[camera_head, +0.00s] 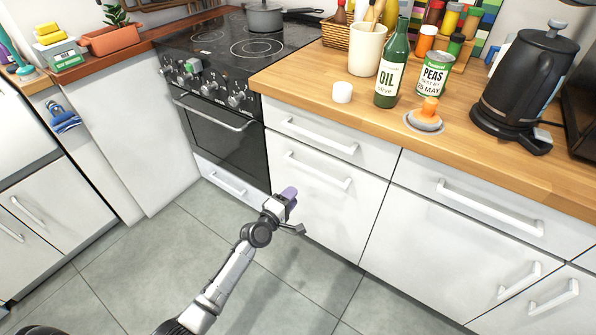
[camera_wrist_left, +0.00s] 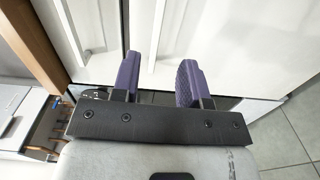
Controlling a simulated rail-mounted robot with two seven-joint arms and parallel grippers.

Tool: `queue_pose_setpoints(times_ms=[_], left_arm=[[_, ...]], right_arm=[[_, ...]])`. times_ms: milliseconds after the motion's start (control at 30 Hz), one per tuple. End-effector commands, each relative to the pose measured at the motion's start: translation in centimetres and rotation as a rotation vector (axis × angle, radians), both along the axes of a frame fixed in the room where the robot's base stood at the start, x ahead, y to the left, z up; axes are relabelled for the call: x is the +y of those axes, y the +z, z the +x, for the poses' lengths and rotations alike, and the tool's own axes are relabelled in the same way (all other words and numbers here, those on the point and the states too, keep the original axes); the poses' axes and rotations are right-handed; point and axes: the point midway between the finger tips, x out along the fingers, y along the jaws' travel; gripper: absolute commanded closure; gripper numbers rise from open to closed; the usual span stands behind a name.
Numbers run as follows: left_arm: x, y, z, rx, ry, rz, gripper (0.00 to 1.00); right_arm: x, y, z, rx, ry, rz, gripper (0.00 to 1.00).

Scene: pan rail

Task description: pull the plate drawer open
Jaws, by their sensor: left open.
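No front is labelled as the plate drawer. A white top drawer (camera_head: 285,117) with a bar handle (camera_head: 320,137) sits under the counter right of the oven, shut. Below it is a larger white front (camera_head: 310,205) with its own bar handle (camera_head: 318,172), also shut. A low drawer (camera_head: 213,178) under the oven is shut. My left gripper (camera_head: 290,200) is in front of the larger front, below its handle in the picture. In the left wrist view its purple fingers (camera_wrist_left: 158,78) are open, with a white bar handle (camera_wrist_left: 157,38) ahead between them; contact cannot be told. My right gripper is not in view.
The wooden counter (camera_head: 300,85) holds an oil bottle (camera_head: 393,65), a peas can (camera_head: 433,78) and a black kettle (camera_head: 525,80). The oven handle (camera_head: 213,113) sticks out at the left. The tiled floor (camera_head: 130,270) is clear.

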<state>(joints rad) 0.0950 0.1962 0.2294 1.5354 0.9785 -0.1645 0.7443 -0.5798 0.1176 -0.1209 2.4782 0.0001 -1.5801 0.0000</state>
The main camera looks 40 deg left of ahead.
Motion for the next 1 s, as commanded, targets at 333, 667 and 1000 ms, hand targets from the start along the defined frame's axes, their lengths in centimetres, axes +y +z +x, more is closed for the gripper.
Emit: queue_pose_setpoints(times_ms=[333, 667, 1000], left_arm=[[1.2, -0.3, 4.7, -0.018, 0.02, -0.024, 0.6], [1.9, -0.3, 10.5, -0.016, 0.019, -0.021, 0.6], [2.3, -0.1, 13.4, -0.014, 0.019, -0.021, 0.6]], right_arm=[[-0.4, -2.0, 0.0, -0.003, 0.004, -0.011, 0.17], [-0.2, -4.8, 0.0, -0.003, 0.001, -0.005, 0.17], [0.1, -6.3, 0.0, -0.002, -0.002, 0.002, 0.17]])
